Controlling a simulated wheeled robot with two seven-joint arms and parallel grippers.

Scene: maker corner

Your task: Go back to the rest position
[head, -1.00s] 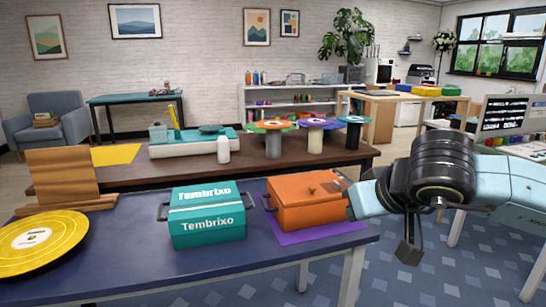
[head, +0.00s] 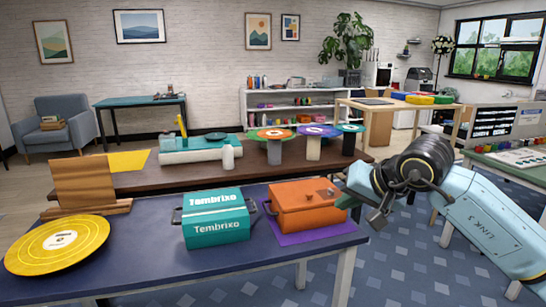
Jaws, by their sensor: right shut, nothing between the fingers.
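My right gripper (head: 378,217) is a small dark shape below the black joint of my right arm, to the right of the orange toolbox (head: 305,208). Its fingers are together with nothing held, and it looks apart from the toolbox. My light-blue right arm comes in from the right edge and hides part of the area behind it. The orange toolbox sits closed on a purple mat (head: 290,238). My left gripper is not in view.
A teal Tembrixo box (head: 216,230), a yellow disc (head: 58,245) and a wooden stand (head: 84,185) are on the blue table (head: 150,262). A brown bench (head: 290,176) with spools stands behind. Patterned floor is free right of the table.

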